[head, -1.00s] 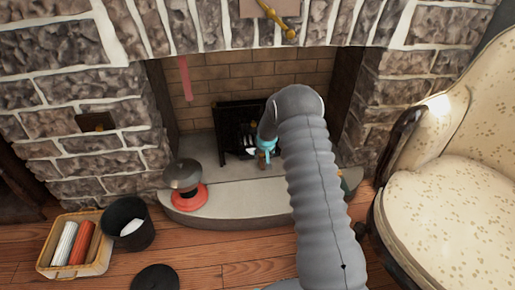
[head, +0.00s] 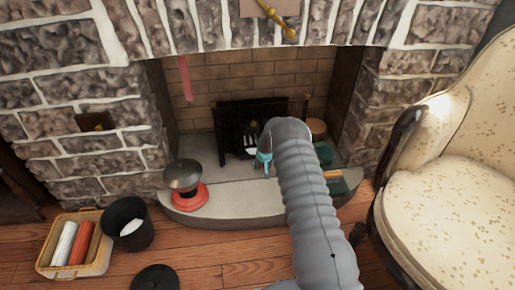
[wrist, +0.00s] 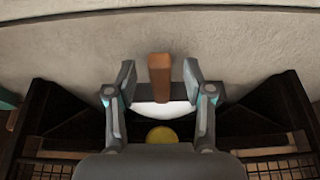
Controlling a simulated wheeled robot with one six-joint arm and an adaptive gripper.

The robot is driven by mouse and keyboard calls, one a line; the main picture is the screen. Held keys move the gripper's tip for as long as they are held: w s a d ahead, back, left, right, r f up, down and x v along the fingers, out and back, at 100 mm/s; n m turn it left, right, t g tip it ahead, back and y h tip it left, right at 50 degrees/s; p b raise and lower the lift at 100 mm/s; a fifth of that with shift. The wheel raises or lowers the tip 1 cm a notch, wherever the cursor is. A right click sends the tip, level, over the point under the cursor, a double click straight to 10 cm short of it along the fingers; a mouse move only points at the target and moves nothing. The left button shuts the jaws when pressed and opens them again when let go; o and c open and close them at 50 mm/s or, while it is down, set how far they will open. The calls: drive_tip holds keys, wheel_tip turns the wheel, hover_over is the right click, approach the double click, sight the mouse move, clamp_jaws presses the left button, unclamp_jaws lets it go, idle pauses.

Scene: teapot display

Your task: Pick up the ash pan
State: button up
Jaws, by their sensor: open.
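The ash pan appears to be the white piece with a brown handle (wrist: 160,72) in the wrist view; its white part (wrist: 165,111) lies behind the handle, partly hidden by my gripper. My gripper (wrist: 159,80) is open, with one finger on each side of the handle and gaps on both sides. In the head view my gripper (head: 263,160) is small, at the front of the fireplace. A white patch (head: 250,152), probably the pan, shows beside it. My arm hides part of that area.
The dark grate (head: 238,122) stands behind the pan. A dark kettle-like object on a red base (head: 188,196) stands on the hearth (head: 235,200). Green items (head: 338,187) lie to the right. A black bucket (head: 128,225), yellow basket (head: 48,262) and armchair (head: 455,200) flank the floor.

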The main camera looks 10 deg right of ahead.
drive_tip(key=shift+w+f, duration=0.1)
drive_tip(key=shift+f, duration=0.15)
drive_tip(key=shift+c, duration=0.2)
clamp_jaws()
drive_tip(key=shift+r, duration=0.1)
drive_tip(key=shift+r, duration=0.1)
